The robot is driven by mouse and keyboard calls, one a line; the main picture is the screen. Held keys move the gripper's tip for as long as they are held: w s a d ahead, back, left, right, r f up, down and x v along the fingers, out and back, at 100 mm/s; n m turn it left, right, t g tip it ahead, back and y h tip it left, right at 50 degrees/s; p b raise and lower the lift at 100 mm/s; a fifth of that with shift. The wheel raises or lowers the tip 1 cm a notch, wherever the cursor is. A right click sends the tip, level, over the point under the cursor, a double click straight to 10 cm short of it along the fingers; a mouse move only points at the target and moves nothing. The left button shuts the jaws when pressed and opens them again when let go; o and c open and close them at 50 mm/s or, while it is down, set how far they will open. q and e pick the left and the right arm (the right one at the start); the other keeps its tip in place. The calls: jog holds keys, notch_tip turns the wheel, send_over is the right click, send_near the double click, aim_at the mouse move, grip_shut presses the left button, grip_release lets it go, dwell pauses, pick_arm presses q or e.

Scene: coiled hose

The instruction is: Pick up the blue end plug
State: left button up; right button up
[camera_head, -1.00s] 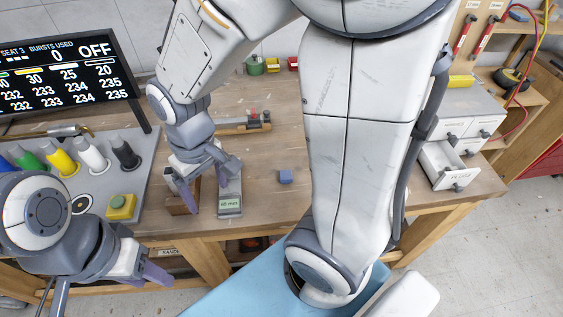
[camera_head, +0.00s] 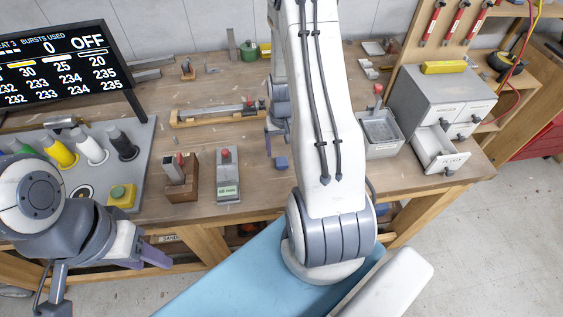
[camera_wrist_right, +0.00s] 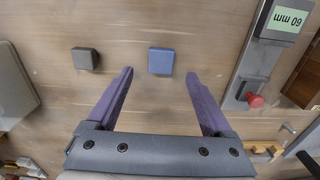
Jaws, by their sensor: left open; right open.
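The blue end plug (camera_head: 282,163) is a small blue block lying on the wooden workbench, partly overlapped by my right arm in the head view. In the right wrist view the plug (camera_wrist_right: 161,60) lies just beyond and between the fingertips of my right gripper (camera_wrist_right: 160,74). The right gripper (camera_head: 276,146) is open and empty, pointing down over the bench; its height above the plug is unclear. My left gripper (camera_head: 152,252) is open and empty in front of the bench's front edge, at lower left.
A dark grey block (camera_wrist_right: 85,58) lies beside the plug in the right wrist view. A gauge reading 60 mm (camera_head: 228,188) and a wooden block with a metal piece (camera_head: 180,185) stand to the left. A grey tray (camera_head: 382,148) and drawer cabinet (camera_head: 445,90) are to the right.

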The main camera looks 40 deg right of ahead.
aim_at(282, 160)
jog(key=shift+f+p, duration=0.35)
jog(key=shift+f, duration=0.2)
notch_tip(282, 160, down, 3)
jog(key=shift+w+f+p, duration=0.1)
jog(key=shift+w+p, duration=0.05)
jog(key=shift+p, duration=0.5)
jog(key=shift+f, duration=0.55)
grip_shut()
jog(key=shift+r, duration=0.1)
